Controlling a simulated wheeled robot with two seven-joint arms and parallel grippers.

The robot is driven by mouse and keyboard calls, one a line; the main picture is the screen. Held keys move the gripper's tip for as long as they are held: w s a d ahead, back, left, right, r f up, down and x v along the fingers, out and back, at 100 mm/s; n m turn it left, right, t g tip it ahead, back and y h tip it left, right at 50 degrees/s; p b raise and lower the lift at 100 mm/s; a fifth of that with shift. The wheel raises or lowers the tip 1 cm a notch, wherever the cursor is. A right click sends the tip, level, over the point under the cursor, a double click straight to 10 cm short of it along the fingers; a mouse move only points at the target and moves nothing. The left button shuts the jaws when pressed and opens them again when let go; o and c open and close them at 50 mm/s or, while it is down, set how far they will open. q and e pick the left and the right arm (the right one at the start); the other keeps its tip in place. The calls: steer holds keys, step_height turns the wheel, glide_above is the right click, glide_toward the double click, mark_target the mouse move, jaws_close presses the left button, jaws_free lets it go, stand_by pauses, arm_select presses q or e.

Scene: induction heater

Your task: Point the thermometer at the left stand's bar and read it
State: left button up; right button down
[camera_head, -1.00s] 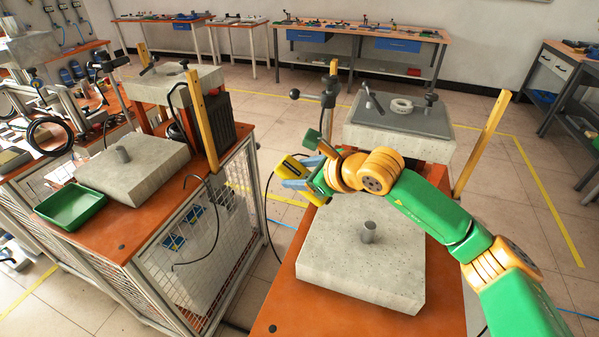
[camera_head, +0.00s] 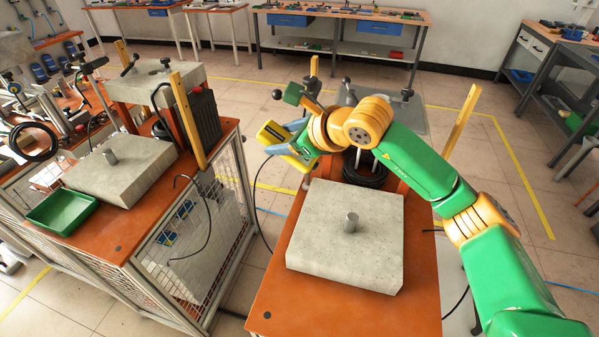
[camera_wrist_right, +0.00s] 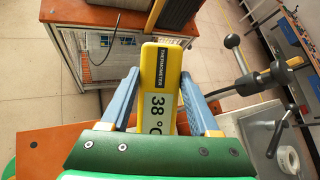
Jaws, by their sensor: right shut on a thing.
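My right gripper (camera_head: 287,140) is shut on the yellow thermometer (camera_head: 272,132), above and behind the right stand's block. In the right wrist view the thermometer (camera_wrist_right: 161,70) sits between the blue fingers of the gripper (camera_wrist_right: 160,76), and its display shows 38 °C. The left stand (camera_head: 125,236) is an orange-topped mesh cabinet with a pale block. A short grey bar (camera_head: 110,157) stands upright on that block, well left of the thermometer and apart from it. The left stand's orange side (camera_wrist_right: 95,12) shows in the right wrist view; its bar does not. My left gripper is out of view.
The right stand (camera_head: 285,312) has its own block and upright grey bar (camera_head: 351,222) under my arm. Yellow posts (camera_head: 188,115) rise at the stands. A green tray (camera_head: 62,212) sits at the left stand's front. A floor gap separates the stands.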

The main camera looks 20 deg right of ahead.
steer(key=shift+w+f, duration=0.1)
steer(key=shift+f, duration=0.1)
stand_by(0.7)
steer(key=s+d+f+n+g+y, duration=0.2)
steer(key=s+d+f+n, duration=0.1)
steer(key=s, duration=0.8)
steer(key=s+d+f+n+g+y, duration=0.1)
steer(key=s+d+f+n+y, duration=0.15)
steer(key=s, duration=0.85)
steer(key=w+a+r+n, duration=0.2)
steer(key=w+a+r, duration=0.2)
steer(key=a+r, duration=0.55)
steer(key=w+a+r+n, duration=0.3)
steer(key=a+r, duration=0.6)
steer(key=a, duration=0.2)
step_height(320, 180, up, 16)
steer(key=d+m+t+h+b, duration=0.1)
steer(key=m+t+h, duration=0.1)
steer(key=t+h, duration=0.7)
steer(key=shift+d+r+t, duration=0.15)
steer(key=shift+t, duration=0.95)
